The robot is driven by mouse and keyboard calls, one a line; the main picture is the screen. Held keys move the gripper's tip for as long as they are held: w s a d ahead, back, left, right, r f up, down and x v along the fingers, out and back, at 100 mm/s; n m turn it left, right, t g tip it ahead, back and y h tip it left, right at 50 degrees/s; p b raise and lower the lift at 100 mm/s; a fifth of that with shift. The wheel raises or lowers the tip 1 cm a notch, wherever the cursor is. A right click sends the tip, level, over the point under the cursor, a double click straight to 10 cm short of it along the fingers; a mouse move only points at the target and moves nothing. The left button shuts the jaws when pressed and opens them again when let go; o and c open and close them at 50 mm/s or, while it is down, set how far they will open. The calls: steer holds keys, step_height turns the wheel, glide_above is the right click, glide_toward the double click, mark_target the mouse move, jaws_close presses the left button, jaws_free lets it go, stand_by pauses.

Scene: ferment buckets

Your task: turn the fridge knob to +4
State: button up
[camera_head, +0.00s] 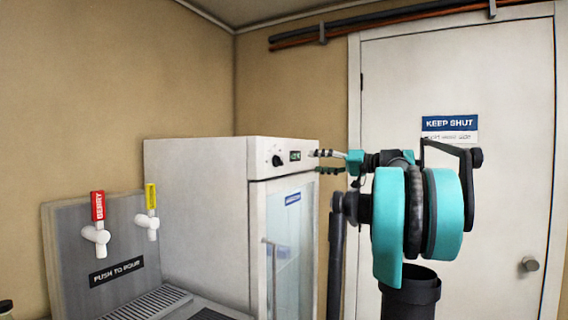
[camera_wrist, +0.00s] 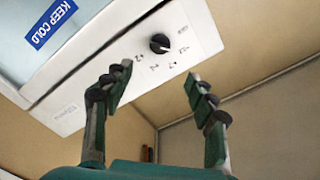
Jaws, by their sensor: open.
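The fridge (camera_head: 200,215) is a white cabinet with a glass door.
A grey dispenser (camera_head: 110,245) with a red tap (camera_head: 97,215) and a yellow tap (camera_head: 151,210) stands left of the fridge. A white door (camera_head: 400,90) marked KEEP SHUT is behind my arm. Pipes (camera_head: 400,18) run along the wall above.

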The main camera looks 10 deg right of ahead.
mark_target(282, 161)
steer(key=x, duration=1.3)
steer(key=shift+w+a, duration=0.2)
steer(key=shift+a, duration=0.15)
steer(key=shift+c, duration=0.3)
steer(key=c, duration=1.1)
